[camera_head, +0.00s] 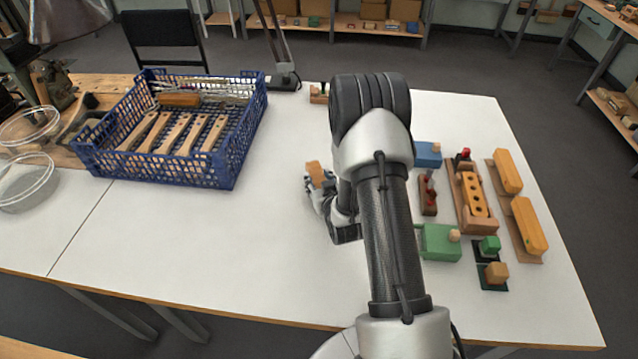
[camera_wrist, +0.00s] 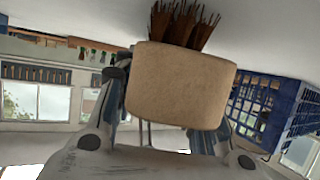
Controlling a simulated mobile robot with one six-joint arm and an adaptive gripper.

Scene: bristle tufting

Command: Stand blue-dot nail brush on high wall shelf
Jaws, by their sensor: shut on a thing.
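My gripper (camera_head: 318,196) is shut on a small wooden brush (camera_head: 316,174) above the white table, right of the blue crate. In the wrist view the held brush (camera_wrist: 180,88) shows as a pale wooden block between the fingers, with dark brown bristle tufts at the top of the picture. No blue dot shows on the visible faces, so I cannot tell whether this is the blue-dot nail brush. The high wall shelf cannot be made out for certain in either view.
A blue crate (camera_head: 165,181) holds several wooden-handled brushes. Wooden, green and blue blocks and fixtures, including a drilled wooden holder (camera_head: 472,195), stand at the table's right. A lamp (camera_head: 284,80) and chair (camera_head: 160,30) are behind. The white table (camera_head: 200,240) is clear at front left.

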